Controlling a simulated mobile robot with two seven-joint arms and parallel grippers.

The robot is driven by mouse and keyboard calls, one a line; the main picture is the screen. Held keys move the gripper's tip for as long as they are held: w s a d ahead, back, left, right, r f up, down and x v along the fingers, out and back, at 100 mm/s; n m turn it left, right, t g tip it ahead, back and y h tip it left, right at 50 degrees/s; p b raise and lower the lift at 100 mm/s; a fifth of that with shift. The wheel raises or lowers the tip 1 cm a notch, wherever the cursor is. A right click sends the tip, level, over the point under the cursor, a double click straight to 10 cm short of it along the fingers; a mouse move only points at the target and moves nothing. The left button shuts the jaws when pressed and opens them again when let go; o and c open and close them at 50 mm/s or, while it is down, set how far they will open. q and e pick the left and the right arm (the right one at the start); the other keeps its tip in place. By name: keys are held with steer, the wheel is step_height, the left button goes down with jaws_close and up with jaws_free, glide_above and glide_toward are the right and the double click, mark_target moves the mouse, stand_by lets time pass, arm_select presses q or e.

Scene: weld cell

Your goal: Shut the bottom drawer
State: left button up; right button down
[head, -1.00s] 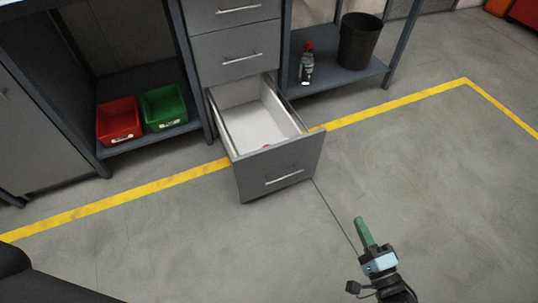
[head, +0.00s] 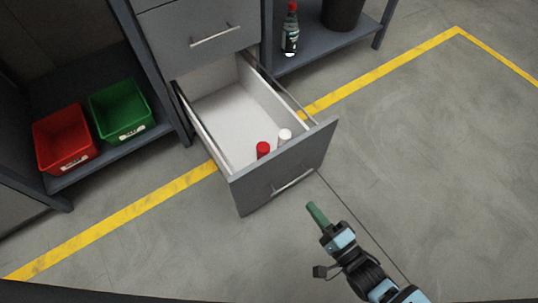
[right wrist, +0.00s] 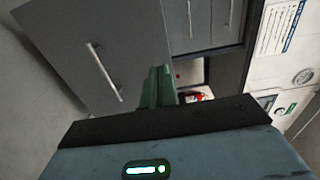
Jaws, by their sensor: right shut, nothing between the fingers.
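The bottom drawer (head: 284,168) is grey with a white inside and a bar handle, and it stands pulled out from the cabinet in the head view. A red-capped item (head: 263,149) and a white-capped item (head: 285,137) are inside, near its front panel. My right gripper (head: 317,214) is shut and empty, in front of the drawer front and apart from it. In the right wrist view its green fingers (right wrist: 158,86) are together, with the drawer front (right wrist: 95,50) and handle to their left. My left gripper is not in view.
The drawer above (head: 200,38) is closed. A green bin (head: 121,112) and a red bin (head: 64,140) sit on the left shelf. A bottle (head: 290,30) and a dark bucket (head: 342,10) stand on the right shelf. The floor in front is clear.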

steer(key=b, duration=0.4)
glide_toward(274, 161)
steer(key=x, duration=0.5)
steer(key=shift+w+a, duration=0.1)
steer(key=shift+a, duration=0.1)
steer(key=shift+w+a+r+b, duration=0.15)
steer(key=shift+w+a+b, duration=0.3)
steer(key=shift+w, duration=0.1)
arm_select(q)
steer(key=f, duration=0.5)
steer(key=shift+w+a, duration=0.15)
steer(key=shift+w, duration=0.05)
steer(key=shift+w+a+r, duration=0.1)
